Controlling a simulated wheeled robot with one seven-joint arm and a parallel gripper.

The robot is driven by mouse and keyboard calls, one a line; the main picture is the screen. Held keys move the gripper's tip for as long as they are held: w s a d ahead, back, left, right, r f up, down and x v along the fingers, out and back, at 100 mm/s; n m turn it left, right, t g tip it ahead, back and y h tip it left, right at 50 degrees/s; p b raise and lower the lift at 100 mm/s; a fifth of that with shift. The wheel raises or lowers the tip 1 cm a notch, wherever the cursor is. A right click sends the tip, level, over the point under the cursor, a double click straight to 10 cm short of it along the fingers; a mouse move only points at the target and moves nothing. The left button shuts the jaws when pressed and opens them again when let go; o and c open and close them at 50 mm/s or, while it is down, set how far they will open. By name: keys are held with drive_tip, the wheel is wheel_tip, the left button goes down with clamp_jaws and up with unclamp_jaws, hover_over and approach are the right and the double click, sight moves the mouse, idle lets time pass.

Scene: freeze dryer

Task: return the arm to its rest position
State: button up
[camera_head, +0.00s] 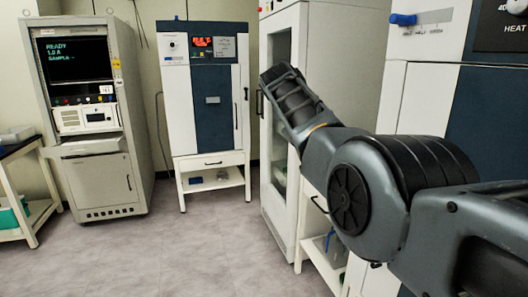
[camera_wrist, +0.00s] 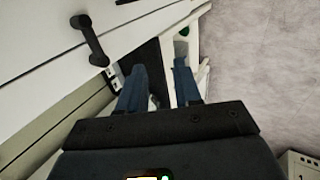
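My arm reaches in from the right edge of the head view and bends up and to the left. Its dark far part stands in front of the tall white cabinet (camera_head: 320,45); my gripper's fingers cannot be made out there. In the wrist view my gripper (camera_wrist: 158,80) shows two blue fingers set apart, with nothing seen held between them. A white panel with a black handle (camera_wrist: 91,40) lies to the upper left of the fingers. How near the fingers are to it cannot be told.
A blue and white freeze dryer (camera_head: 212,110) stands on a white stand at the back. A grey instrument rack (camera_head: 98,185) with a screen is at the left, beside a cart (camera_head: 40,207). Another white and blue unit (camera_head: 415,100) is behind my arm. Open grey floor (camera_head: 180,250) lies front left.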

drive_tip(key=s+d+f+t+y, duration=0.1)
drive_tip(key=s+d+f+t, duration=0.15)
drive_tip(key=f, duration=1.25)
drive_tip(key=s+d+f+t+y, duration=0.15)
drive_tip(key=s+f, duration=0.25)
drive_tip(key=f, duration=1.1)
drive_tip(key=s+d+f+t+y, duration=0.1)
drive_tip(key=s+d+f, duration=0.1)
drive_tip(key=s+f, duration=0.65)
drive_tip(key=s+d+f+t+y, duration=0.1)
drive_tip(key=s+d+f, duration=0.1)
drive_tip(key=s+f, duration=0.65)
drive_tip(key=s+r+t+y, duration=0.15)
drive_tip(key=s+r, duration=0.25)
drive_tip(key=s, duration=0.9)
drive_tip(key=s+r+t, duration=0.2)
drive_tip(key=s+r, duration=0.1)
drive_tip(key=s, duration=0.9)
drive_tip(key=s+r+m+t, duration=0.1)
drive_tip(key=s+r, duration=0.7)
drive_tip(key=r, duration=0.3)
drive_tip(key=s+r+m+t, duration=0.2)
drive_tip(key=s+r, duration=0.6)
drive_tip(key=r, duration=0.4)
drive_tip(key=shift+s+a+m, duration=0.3)
